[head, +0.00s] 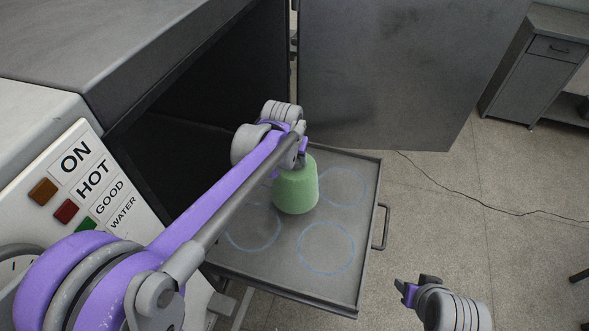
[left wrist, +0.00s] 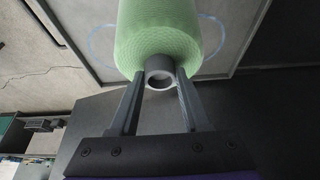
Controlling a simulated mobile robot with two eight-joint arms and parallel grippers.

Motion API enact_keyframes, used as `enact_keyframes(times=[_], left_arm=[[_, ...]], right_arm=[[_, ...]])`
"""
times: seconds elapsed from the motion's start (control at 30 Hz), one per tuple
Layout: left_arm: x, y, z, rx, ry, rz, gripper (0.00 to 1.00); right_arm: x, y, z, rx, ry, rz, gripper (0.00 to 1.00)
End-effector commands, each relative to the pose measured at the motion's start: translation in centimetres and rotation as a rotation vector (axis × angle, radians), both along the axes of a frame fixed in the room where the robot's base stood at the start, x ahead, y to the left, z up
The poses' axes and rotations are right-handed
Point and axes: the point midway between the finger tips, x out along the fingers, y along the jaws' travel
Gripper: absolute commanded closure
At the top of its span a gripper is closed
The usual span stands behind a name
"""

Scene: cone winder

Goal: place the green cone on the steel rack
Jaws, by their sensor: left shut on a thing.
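The green cone (head: 296,188) is upright over the pulled-out steel rack (head: 280,273), among the blue circles drawn on it. In the left wrist view the green cone (left wrist: 160,32) fills the top, with the grey end of its tube between the fingers. My left gripper (left wrist: 158,82) is shut on that tube. In the head view my left arm hides the gripper and the cone's top. I cannot tell whether the cone's base touches the rack. My right gripper (head: 411,287) is at the lower right, away from the rack; its fingers are too unclear to read.
Blue circles (head: 326,248) mark bare spots on the rack, which has a handle (head: 381,227) on its right edge. The open door (head: 400,70) stands behind it. A control panel (head: 85,180) is at left.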

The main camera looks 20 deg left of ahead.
Motion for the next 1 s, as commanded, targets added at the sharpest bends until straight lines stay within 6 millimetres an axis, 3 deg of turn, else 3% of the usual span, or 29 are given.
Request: enact_keyframes(times=[0.3,0.77,0.8,0.93,1.0], left_arm=[[0.1,0.0,-3.4,0.0,-0.002,0.0,1.0],[0.0,0.0,-4.2,0.0,-0.001,0.0,1.0],[0.0,0.0,-4.2,0.0,0.0,0.0,0.47],[0.0,0.0,-4.2,0.0,0.0,0.0,0.24],[0.0,0.0,-4.2,0.0,0.0,0.0,0.23]], right_arm=[[-0.1,0.0,-0.3,0.0,0.002,0.0,0.5],[-0.2,0.0,-0.6,0.0,0.005,0.0,0.5],[-0.2,0.0,-0.5,0.0,0.004,0.0,0.5],[-0.2,0.0,-0.5,0.0,0.004,0.0,0.5],[-0.2,0.0,-0.5,0.0,0.004,0.0,0.5]])
